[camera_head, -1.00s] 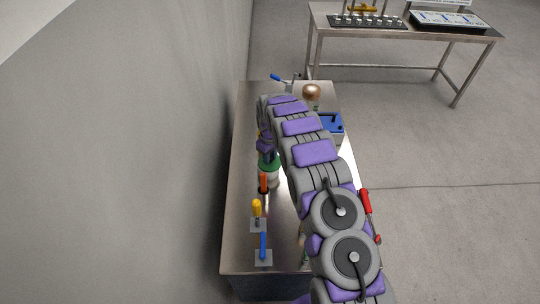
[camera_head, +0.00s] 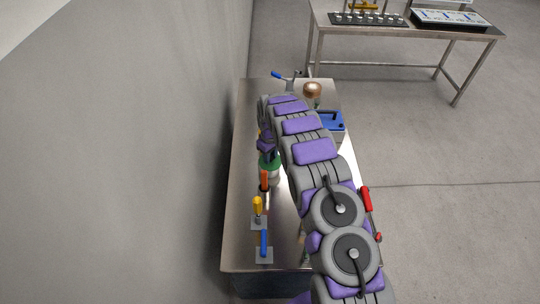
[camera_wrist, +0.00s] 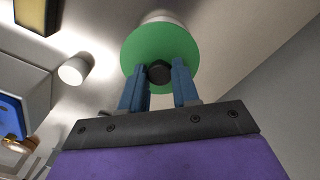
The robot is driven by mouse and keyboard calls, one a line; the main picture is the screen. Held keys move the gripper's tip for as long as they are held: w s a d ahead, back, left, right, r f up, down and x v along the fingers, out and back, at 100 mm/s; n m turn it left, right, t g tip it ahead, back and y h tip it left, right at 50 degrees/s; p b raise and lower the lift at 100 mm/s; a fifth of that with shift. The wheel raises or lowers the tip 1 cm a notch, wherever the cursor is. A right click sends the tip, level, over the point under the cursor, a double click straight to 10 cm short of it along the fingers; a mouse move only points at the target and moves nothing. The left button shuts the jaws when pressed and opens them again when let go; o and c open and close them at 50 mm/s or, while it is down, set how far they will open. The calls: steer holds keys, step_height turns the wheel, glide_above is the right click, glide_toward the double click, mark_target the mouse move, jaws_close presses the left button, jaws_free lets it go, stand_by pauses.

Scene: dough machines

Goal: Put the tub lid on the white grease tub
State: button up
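The tub lid is a green disc with a dark knob. In the wrist view the lid (camera_wrist: 133,52) fills the upper middle, and the knob sits between the blue fingers of my gripper (camera_wrist: 160,68), which look closed against both its sides. A white, round surface, apparently the white grease tub (camera_wrist: 157,15), shows past the lid's far edge. In the head view the green lid (camera_head: 268,160) is left of my arm, with the pale tub (camera_head: 273,174) just below it. My arm hides part of both. I cannot tell whether the lid is seated on the rim.
The steel table (camera_head: 240,190) runs along the grey wall. A blue box (camera_head: 331,121) and a copper-coloured round thing (camera_head: 312,89) are at the back right. Another table stands beyond.

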steer(key=o, duration=0.5)
step_height(320, 180, up, 17)
steer(key=shift+r, duration=0.15)
stand_by(0.4)
